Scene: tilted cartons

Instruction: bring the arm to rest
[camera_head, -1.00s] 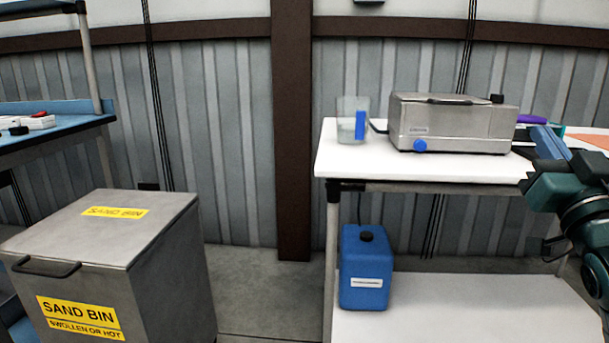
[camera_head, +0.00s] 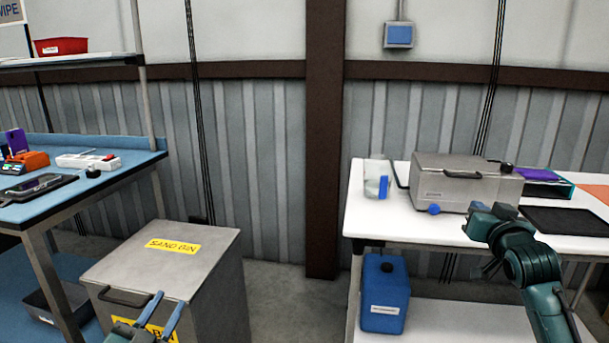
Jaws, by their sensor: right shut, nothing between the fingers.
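My right arm comes in from the lower right in the head view. Its right gripper (camera_head: 492,211) is at the front edge of the white table, in front of the steel box. It is shut and holds nothing. My left gripper (camera_head: 169,300) shows at the bottom edge, in front of the sand bin. Its two blue fingers stand apart, with nothing seen between them. Most of the left arm is out of view.
The grey sand bin (camera_head: 205,262) stands at the lower left. The white table (camera_head: 362,215) carries a steel box (camera_head: 447,186), a clear jug (camera_head: 373,176) and a black tray (camera_head: 565,222). A blue canister (camera_head: 385,300) is below. A blue workbench (camera_head: 132,168) is at left.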

